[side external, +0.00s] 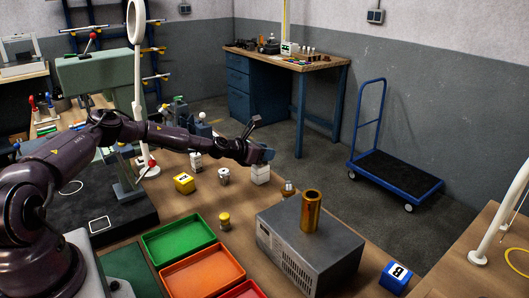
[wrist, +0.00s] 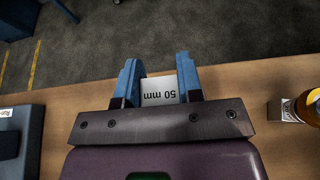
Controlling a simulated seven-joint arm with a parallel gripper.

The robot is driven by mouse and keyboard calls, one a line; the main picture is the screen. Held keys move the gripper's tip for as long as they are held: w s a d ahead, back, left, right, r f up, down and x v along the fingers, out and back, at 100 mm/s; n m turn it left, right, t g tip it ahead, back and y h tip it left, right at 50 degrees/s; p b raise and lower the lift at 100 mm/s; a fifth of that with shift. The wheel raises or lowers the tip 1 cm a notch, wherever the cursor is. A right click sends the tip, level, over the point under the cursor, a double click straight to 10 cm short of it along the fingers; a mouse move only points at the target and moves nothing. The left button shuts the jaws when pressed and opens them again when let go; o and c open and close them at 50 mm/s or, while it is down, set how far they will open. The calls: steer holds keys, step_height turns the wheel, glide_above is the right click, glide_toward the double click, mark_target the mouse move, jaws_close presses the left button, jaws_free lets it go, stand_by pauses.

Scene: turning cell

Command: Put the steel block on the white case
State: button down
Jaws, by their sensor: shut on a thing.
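My gripper (side external: 262,155) is over the far edge of the wooden bench. In the wrist view its blue fingers (wrist: 158,84) are closed on the pale steel block (wrist: 160,88), marked "50 mm". The block seems to be the pale block (side external: 260,174) just below my gripper in the side view; I cannot tell whether it touches the bench. No plainly white case stands out. A grey vented case (side external: 283,256) with a pale side stands at the front right, apart from my gripper. A brass cylinder (side external: 311,212) stands upright on its top.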

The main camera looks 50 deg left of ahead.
steer(key=c, duration=0.8)
jaws_free()
steer(key=shift+f, duration=0.1)
